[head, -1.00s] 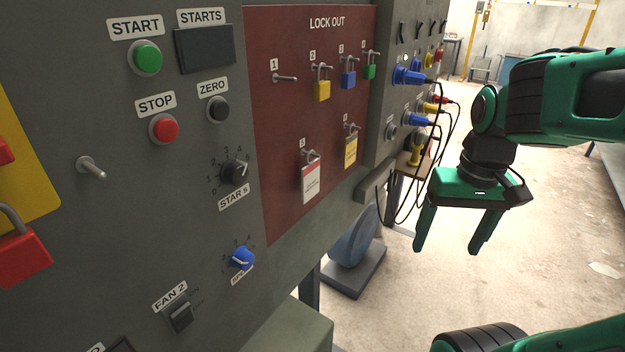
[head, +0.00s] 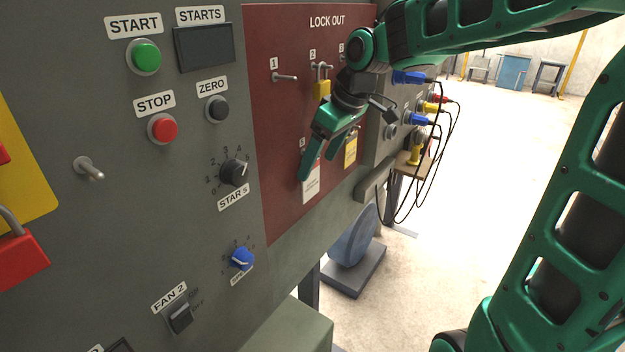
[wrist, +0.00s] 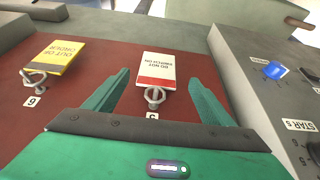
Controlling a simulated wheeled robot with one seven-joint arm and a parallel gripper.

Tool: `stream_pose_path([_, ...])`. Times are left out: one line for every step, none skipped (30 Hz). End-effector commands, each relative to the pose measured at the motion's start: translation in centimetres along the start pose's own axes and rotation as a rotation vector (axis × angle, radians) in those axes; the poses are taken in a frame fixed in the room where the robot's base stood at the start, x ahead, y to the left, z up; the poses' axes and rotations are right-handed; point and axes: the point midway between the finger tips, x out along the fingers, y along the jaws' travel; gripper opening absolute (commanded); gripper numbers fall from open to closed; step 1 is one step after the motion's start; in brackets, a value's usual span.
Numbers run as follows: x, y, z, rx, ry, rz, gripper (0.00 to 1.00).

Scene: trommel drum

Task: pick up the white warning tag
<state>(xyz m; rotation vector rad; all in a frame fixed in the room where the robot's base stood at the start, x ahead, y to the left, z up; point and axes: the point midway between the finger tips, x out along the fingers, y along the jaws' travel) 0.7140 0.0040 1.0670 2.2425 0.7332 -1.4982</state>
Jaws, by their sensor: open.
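The white warning tag (head: 311,186) hangs from the hook numbered 5 on the red lock-out board (head: 285,217). In the head view my gripper covers its upper part. In the wrist view the white tag (wrist: 158,68) with its red band shows whole, with its metal hook (wrist: 154,96) below it in the picture. My gripper (head: 318,166) is open and empty in front of the board. In the wrist view the fingers (wrist: 154,92) lie to the left and right of the tag, with a gap on each side. I cannot tell how far they are from the board.
A yellow tag (head: 351,150) hangs on hook 6 beside the white one; it also shows in the wrist view (wrist: 61,57). A yellow padlock (head: 321,88) hangs above. Blue plugs (head: 409,77) and black cables stand out at the right. The blue knob (wrist: 274,70) is near the right finger.

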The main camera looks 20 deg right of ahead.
Motion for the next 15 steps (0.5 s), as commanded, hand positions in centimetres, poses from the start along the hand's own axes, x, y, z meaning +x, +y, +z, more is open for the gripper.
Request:
stream_pose_path([0.3,0.0,0.0,0.0,-0.002,-0.001,0.77])
stream_pose_path([0.6,0.1,0.0,0.0,-0.002,-0.001,0.77])
stream_pose_path([1.0,0.1,-0.1,0.001,-0.003,-0.002,0.77])
stream_pose_path([1.4,0.2,-0.1,0.001,-0.003,-0.003,0.77])
stream_pose_path([1.8,0.3,-0.1,0.002,-0.003,-0.003,0.77])
stream_pose_path([2.4,0.5,-0.2,0.003,-0.004,-0.002,0.77])
stream_pose_path([2.9,0.6,-0.3,0.003,-0.003,-0.002,0.77])
stream_pose_path([3.3,0.6,-0.4,0.003,-0.003,-0.002,0.77])
stream_pose_path([3.8,0.6,-0.4,0.002,-0.003,-0.002,0.77])
stream_pose_path([4.1,0.6,-0.4,0.003,-0.002,-0.001,0.77])
stream_pose_path([4.4,0.6,-0.3,0.003,-0.002,-0.001,0.77])
stream_pose_path([4.7,0.6,-0.3,0.003,-0.003,-0.001,0.77])
stream_pose_path([4.9,0.6,-0.3,0.003,-0.003,-0.001,0.77])
stream_pose_path([5.1,0.6,-0.3,0.003,-0.002,0.0,0.77])
stream_pose_path([5.2,0.6,-0.3,0.003,-0.001,0.0,0.77])
